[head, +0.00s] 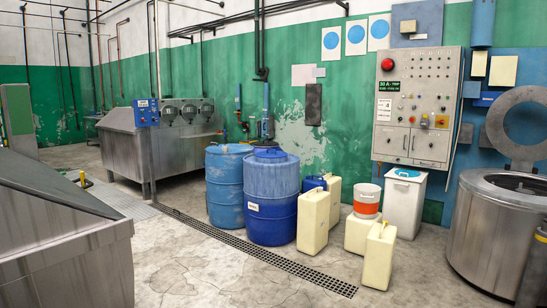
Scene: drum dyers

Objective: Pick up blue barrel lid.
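A large blue barrel (271,205) stands upright on the floor in the middle of the head view. Its blue lid (270,155) sits on top of the barrel. A second, lighter blue barrel (226,190) stands just behind it to the left, with a flat blue top (229,149). Neither of my grippers shows in the head view, and nothing touches either barrel top.
Cream canisters (314,222) and a white bin (404,203) stand right of the barrels. A floor grate (260,252) runs in front. Steel vats stand at left (65,255) and a steel drum (495,240) at right. The front middle floor is clear.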

